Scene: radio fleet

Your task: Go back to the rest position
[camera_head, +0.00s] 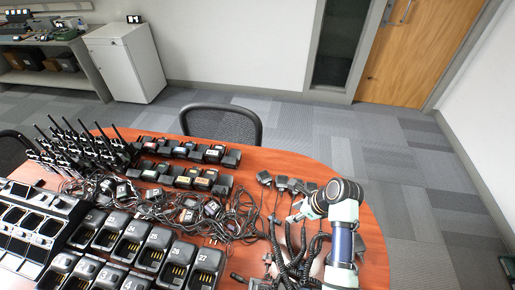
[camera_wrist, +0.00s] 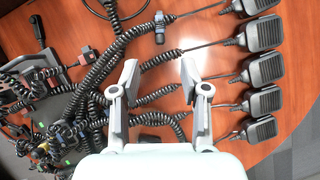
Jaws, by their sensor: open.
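My gripper (camera_wrist: 160,72) is open and empty in the wrist view, with its two pale fingers apart. It hangs over the red-brown table (camera_wrist: 210,62), above coiled black cords. In the head view my gripper (camera_head: 298,217) is small, at the right part of the table, left of my arm's round joint. Several black speaker microphones (camera_wrist: 262,68) lie in a column right of the gripper in the wrist view. In the head view these microphones (camera_head: 281,182) lie beyond the gripper. I cannot tell the gap between the fingers and the cords.
Upright radios with antennas (camera_head: 85,150) stand at the left. Numbered charger cups (camera_head: 153,252) fill the front, and batteries (camera_head: 185,178) sit in rows behind tangled cables. A chair (camera_head: 222,122) stands at the far edge. The table is bare near its far right edge (camera_head: 290,161).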

